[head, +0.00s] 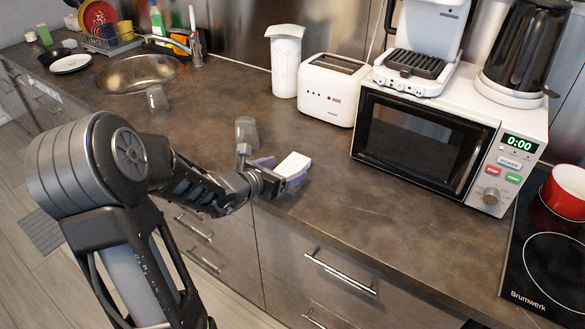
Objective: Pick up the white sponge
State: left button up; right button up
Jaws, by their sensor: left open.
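The white sponge (294,164) lies near the front edge of the brown countertop (330,190). It is a small white block at the tip of my left gripper. My left gripper (281,172) reaches in from the left, low over the counter, with purple-grey fingers beside the sponge. The fingers are apart, one towards the back and one towards the front. The wrist hides part of the space around the fingers, and I cannot tell whether they touch the sponge. My right gripper is not in view.
A clear glass (246,131) stands just behind my left gripper; another glass (157,98) stands near the sink (137,75). A toaster (331,90), a white canister (285,65) and a microwave (421,140) line the back. The counter front right of the sponge is clear.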

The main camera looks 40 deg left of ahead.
aim_at(290, 166)
pick_arm(q)
jog(key=p+x, duration=0.1)
jog(key=x, duration=0.4)
jog(key=shift+a, duration=0.15)
jog(key=shift+c, duration=0.2)
dwell(0.5)
jog(key=c, duration=1.5)
notch_tip(290, 166, up, 10)
jog(key=shift+p, duration=0.4)
jog(key=o, duration=0.9)
jog(key=c, duration=0.6)
